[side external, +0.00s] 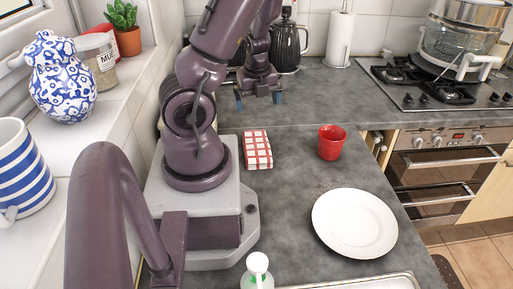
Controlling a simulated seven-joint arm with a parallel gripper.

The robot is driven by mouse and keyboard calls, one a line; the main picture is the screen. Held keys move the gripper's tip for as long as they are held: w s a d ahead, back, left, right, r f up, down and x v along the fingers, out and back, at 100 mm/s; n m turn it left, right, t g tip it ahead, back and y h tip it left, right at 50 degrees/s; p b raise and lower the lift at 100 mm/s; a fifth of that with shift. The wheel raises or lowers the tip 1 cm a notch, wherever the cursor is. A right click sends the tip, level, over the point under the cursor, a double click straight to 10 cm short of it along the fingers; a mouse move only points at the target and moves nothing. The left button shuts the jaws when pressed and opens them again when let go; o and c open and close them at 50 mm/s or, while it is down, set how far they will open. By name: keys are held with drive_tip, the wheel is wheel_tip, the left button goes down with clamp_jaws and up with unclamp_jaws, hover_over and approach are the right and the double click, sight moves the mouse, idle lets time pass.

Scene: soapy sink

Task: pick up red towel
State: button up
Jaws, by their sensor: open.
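The red towel (257,150) is a small folded cloth with a red and white check. It lies flat on the grey counter (300,175), just right of my arm's base in the side external view. My gripper (259,100) hangs pointing down above and beyond the towel, with its two blue-grey fingertips apart. Nothing shows between the fingers, and the gripper is clear of the towel. No part of the towel appears covered.
A red cup (332,142) stands right of the towel. A white plate (354,222) lies nearer the front, by the sink rim (385,282). A soap bottle (257,272) stands at the front. A black kettle (288,45) and paper roll (340,38) are behind. Counter between towel and cup is clear.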

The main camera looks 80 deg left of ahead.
sight(257, 143)
drive_tip(key=d+f, duration=0.1)
drive_tip(key=f, duration=0.3)
drive_tip(key=f+m+h, duration=0.1)
drive_tip(key=f, duration=0.3)
drive_tip(key=d+f+m+h, duration=0.1)
drive_tip(key=f, duration=0.4)
drive_tip(key=shift+s+d, duration=0.2)
drive_tip(key=shift+d, duration=0.15)
drive_tip(key=shift+c, duration=0.2)
drive_tip(key=c, duration=0.8)
wheel_tip(257, 143, up, 28)
idle(0.3)
